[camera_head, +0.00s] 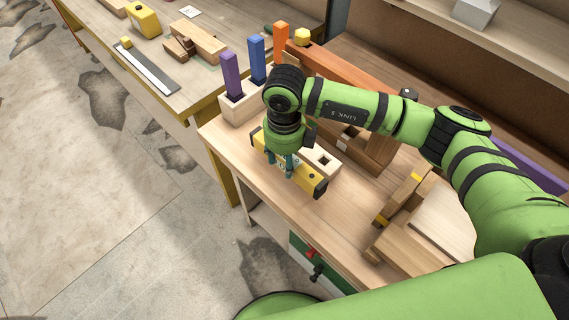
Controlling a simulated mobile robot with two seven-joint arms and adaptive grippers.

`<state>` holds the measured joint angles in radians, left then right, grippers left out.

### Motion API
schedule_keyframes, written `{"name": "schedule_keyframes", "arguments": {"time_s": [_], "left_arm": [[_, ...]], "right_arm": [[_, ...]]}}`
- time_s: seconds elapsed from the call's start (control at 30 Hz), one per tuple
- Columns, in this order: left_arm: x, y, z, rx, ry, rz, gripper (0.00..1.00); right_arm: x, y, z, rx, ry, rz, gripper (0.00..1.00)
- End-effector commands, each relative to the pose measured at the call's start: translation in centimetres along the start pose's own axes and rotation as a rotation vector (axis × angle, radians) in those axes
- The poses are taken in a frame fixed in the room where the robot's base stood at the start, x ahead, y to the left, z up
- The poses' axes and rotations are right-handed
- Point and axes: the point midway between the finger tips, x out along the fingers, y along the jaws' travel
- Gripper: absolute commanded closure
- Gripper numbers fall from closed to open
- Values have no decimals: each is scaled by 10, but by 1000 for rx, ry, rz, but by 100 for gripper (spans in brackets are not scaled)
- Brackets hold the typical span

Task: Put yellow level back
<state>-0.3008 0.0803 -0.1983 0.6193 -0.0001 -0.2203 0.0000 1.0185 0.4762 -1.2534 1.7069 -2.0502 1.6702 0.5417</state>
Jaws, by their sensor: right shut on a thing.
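The yellow level (304,180) is a yellow bar with dark ends. My right gripper (289,172) is shut on it near its middle, pointing down. The level is over the front part of the wooden workbench (345,218); I cannot tell whether it touches the top. Part of the level is hidden behind the gripper. My left gripper is not in view.
Behind the level, a pale block with square holes (328,158) and upright purple (231,72), blue (257,58) and orange (281,42) pegs stand on the bench. Wooden pieces with yellow bands (400,200) lie to the right. A second table (190,92) stands at upper left.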

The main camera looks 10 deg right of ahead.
Motion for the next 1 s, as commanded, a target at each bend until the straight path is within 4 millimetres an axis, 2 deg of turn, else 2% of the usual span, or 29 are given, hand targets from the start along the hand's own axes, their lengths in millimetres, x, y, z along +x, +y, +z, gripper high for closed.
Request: {"name": "schedule_keyframes", "arguments": {"time_s": [0.13, 0.3, 0.7, 0.73, 0.77, 1.0], "left_arm": [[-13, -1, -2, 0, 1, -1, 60], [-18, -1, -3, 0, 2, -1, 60], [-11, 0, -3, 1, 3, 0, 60], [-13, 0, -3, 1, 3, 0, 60], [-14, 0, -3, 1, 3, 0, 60], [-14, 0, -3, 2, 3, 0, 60]], "right_arm": [[18, 1, -1, 0, 6, 2, 100], [37, 0, 0, 0, 1, 1, 100], [44, 0, 0, -1, 0, 0, 100], [42, 0, 0, 0, 0, 0, 41], [42, 0, 0, 0, 1, 0, 29], [42, 0, 0, 0, 1, 1, 29]]}}
